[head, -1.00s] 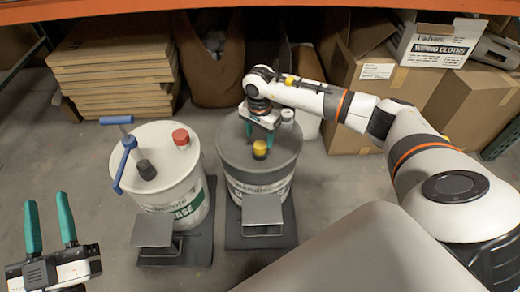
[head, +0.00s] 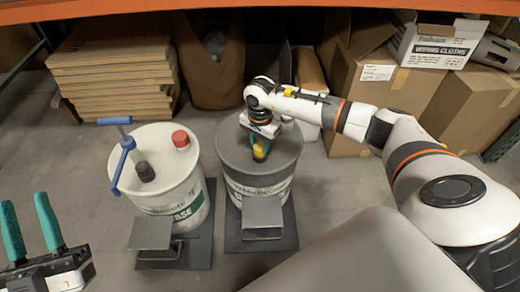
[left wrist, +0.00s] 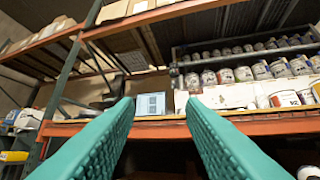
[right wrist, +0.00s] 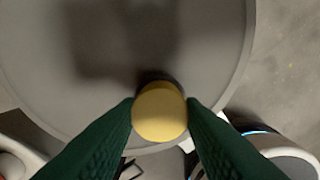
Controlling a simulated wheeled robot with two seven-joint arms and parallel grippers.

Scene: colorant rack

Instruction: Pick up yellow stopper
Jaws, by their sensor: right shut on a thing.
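The yellow stopper (head: 259,151) is at the near part of the grey lid of the right drum (head: 232,150). My right gripper (head: 260,148) reaches down over that lid and is shut on the stopper. In the right wrist view the round yellow top (right wrist: 159,111) sits between the two green fingertips (right wrist: 160,104), touching both. Whether the stopper still sits in its opening is hidden. My left gripper (head: 29,228) is open and empty at the lower left of the head view. Its two green fingers also stand apart in the left wrist view (left wrist: 160,108).
A white drum (head: 188,205) with a red cap (head: 180,138), a dark cap (head: 145,171) and a blue-handled crank (head: 122,155) stands to the left. Grey platforms (head: 262,212) stand before the drums. Cardboard boxes (head: 380,90) and stacked boards (head: 110,65) are behind.

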